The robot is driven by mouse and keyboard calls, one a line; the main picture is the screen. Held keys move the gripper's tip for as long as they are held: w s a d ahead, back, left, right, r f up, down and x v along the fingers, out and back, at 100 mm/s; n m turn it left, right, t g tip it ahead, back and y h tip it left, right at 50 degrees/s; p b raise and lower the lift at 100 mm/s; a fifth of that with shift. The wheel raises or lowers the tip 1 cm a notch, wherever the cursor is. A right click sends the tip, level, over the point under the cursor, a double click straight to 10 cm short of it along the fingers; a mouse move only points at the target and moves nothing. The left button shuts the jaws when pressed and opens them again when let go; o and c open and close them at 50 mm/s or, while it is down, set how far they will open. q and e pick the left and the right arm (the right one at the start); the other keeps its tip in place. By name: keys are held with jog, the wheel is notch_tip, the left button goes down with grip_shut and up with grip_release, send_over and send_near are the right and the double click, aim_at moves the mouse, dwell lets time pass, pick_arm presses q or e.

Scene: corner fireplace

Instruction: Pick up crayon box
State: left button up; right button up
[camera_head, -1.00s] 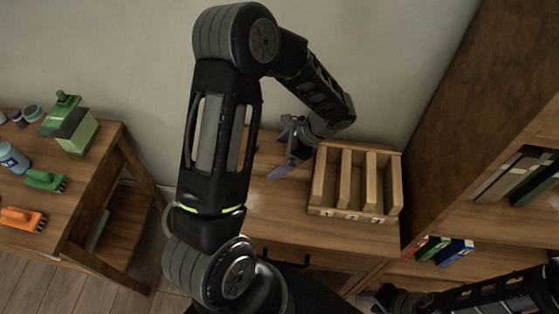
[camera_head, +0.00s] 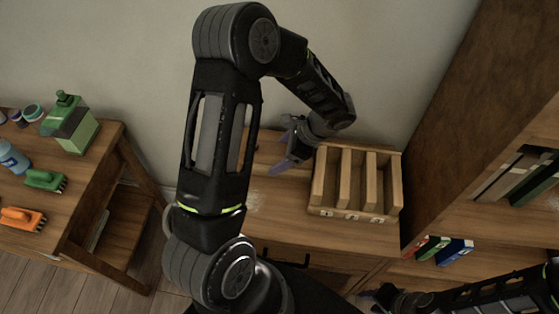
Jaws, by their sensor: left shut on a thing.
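My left gripper (camera_head: 289,160) reaches down over the wooden cabinet top, just left of the wooden divided holder. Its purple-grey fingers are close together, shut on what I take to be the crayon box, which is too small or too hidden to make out. My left arm covers much of the cabinet top. My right gripper (camera_head: 383,297) is low at the bottom right, in front of the cabinet; its fingers are too dark and small to tell open from shut.
The divided holder (camera_head: 327,210) stands against the wall. A tall wooden bookcase (camera_head: 440,160) with books rises on the right. A separate table (camera_head: 95,165) on the left bears brushes, a bottle and a green container. Floor shows between table and cabinet.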

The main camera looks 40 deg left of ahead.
pick_arm(q)
jog(key=shift+c, duration=0.8)
jog(key=shift+s+a+r, duration=0.4)
jog(key=shift+r, duration=0.15)
jog(key=s+a+r+b, duration=0.2)
jog(key=s+a+r, duration=0.5)
jog(key=s, duration=0.3)
jog(key=shift+a, duration=0.5)
